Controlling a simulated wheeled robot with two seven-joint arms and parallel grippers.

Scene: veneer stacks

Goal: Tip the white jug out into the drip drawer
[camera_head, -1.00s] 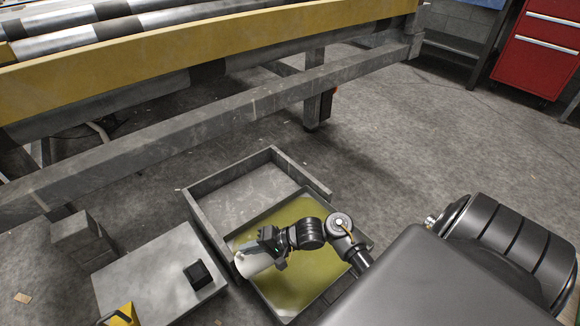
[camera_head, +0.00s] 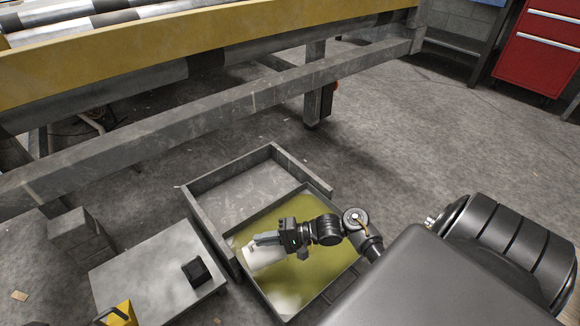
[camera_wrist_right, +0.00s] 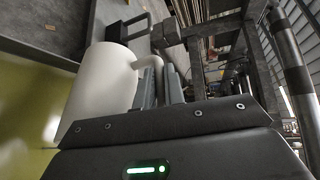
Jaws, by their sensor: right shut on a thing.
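The white jug (camera_head: 262,257) is in my right gripper (camera_head: 272,240), over the left part of the drip drawer (camera_head: 330,284). In the right wrist view the jug (camera_wrist_right: 100,92) lies tilted, and the right gripper (camera_wrist_right: 163,84) is shut on its handle. The drawer is a grey tray with yellowish-green liquid in it, and a pale patch shows in the liquid below the jug. The jug's mouth is hard to make out. My left gripper is not in view.
A grey frame (camera_head: 205,206) surrounds the drawer's back and left. A grey plate (camera_head: 150,268) with a black block (camera_head: 196,272) and a yellow object (camera_head: 118,314) lies to the left. A roller conveyor (camera_head: 200,65) crosses behind. Floor to the right is clear.

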